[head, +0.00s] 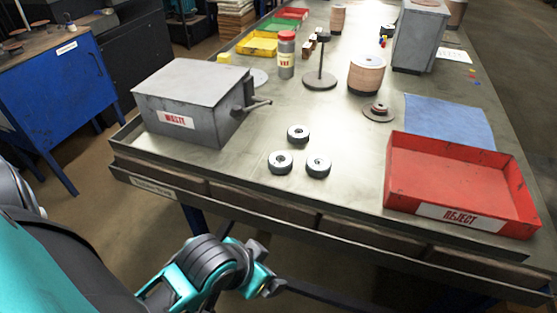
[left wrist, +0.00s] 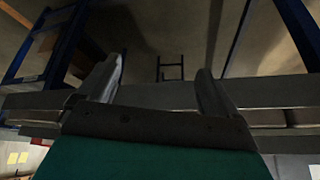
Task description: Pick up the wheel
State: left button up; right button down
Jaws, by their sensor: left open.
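Several round pieces that could be the wheel show in the head view. Three small dark wheels with pale centres sit near the table's front: one at the back (head: 298,133), one at front left (head: 280,162) and one at front right (head: 318,166). They lie flat and apart from each other. My left gripper (left wrist: 158,85) is open and empty in the left wrist view, with its two fingers spread. It is below or in front of the table edge, away from the wheels. My right gripper is not in view.
A grey WASTE box (head: 192,103) with a side handle stands left of the wheels. A red REJECT tray (head: 458,180) is at right, before a blue mat (head: 449,120). A spindle stand (head: 320,78) and jar (head: 286,58) stand behind. The table's front edge (head: 300,205) lies above my arm.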

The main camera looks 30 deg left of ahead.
pick_arm(q)
jog(key=w+d+r+t+h, duration=0.1)
jog(key=w+d+r+t, duration=0.1)
jog(key=w+r+t, duration=0.7)
jog(key=w+d+r+t, duration=0.2)
jog(key=w+r+t, duration=0.2)
jog(key=w+r, duration=0.9)
jog(key=s+d+r+m+g+h, duration=0.3)
jog(key=d+r+m+g+h, duration=0.2)
jog(key=d+r+m+h, duration=0.75)
jog(key=m+g+y, duration=0.5)
jog(key=g+y, duration=0.8)
jog(key=y, duration=0.3)
send_over(280, 159)
jog(key=d, duration=0.1)
jog(key=shift+h, duration=0.25)
notch_tip(280, 159, down, 20)
jog(key=shift+w+d+f, duration=0.1)
jog(key=shift+f, duration=0.15)
jog(key=shift+a+f, duration=0.15)
jog(key=shift+f, duration=0.9)
jog(key=shift+a+f, duration=0.2)
jog(key=shift+f, duration=0.8)
jog(key=shift+a+f, duration=0.15)
jog(key=shift+f, duration=0.9)
